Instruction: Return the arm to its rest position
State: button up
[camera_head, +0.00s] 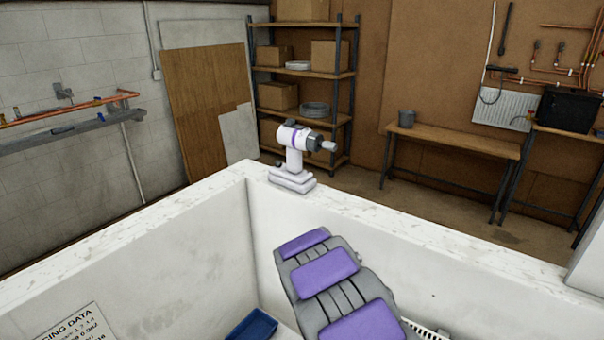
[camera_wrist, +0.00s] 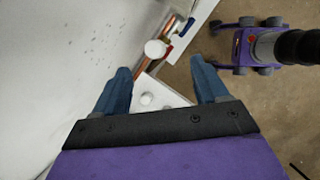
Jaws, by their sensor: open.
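My gripper (camera_wrist: 160,68) is in the wrist view, with its two blue fingers spread apart. Nothing is held between them. The gap between the fingers and the panel is hard to judge. My grey arm with purple pads (camera_head: 335,280) reaches up from the lower middle of the head view, inside the white-walled bay. The gripper itself is not visible in the head view.
A white and purple drill-like tool (camera_head: 296,150) stands on the bay wall's corner (camera_head: 250,172). A blue tray (camera_head: 252,326) lies low in the bay. A shelf rack (camera_head: 304,75) and wooden bench (camera_head: 455,139) stand behind.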

jog(key=s+d+r+m+g+b, duration=0.1)
jog(key=s+d+r+m+b, duration=0.15)
jog(key=s, duration=0.25)
jog(key=s+d+r+m+y+b, duration=0.1)
jog(key=s+d+r+m, duration=0.15)
jog(key=s+m, duration=0.2)
jog(key=s+d+r+m+g+b, duration=0.1)
jog(key=s+d+r+m+b, duration=0.1)
jog(key=s+r+m, duration=0.3)
jog(key=s+a+m+y+b, duration=0.1)
jog(key=s+m+b, duration=0.1)
jog(key=s, duration=0.6)
jog(key=s+a+f+m+y+b, duration=0.1)
jog(key=s+m+b, duration=0.2)
jog(key=s, duration=0.5)
jog(key=s+a+f+m+g+y+b, duration=0.1)
jog(key=s+m+b, duration=0.1)
jog(key=s, duration=0.6)
jog(key=shift+a+f, duration=0.15)
jog(key=shift+a, duration=0.15)
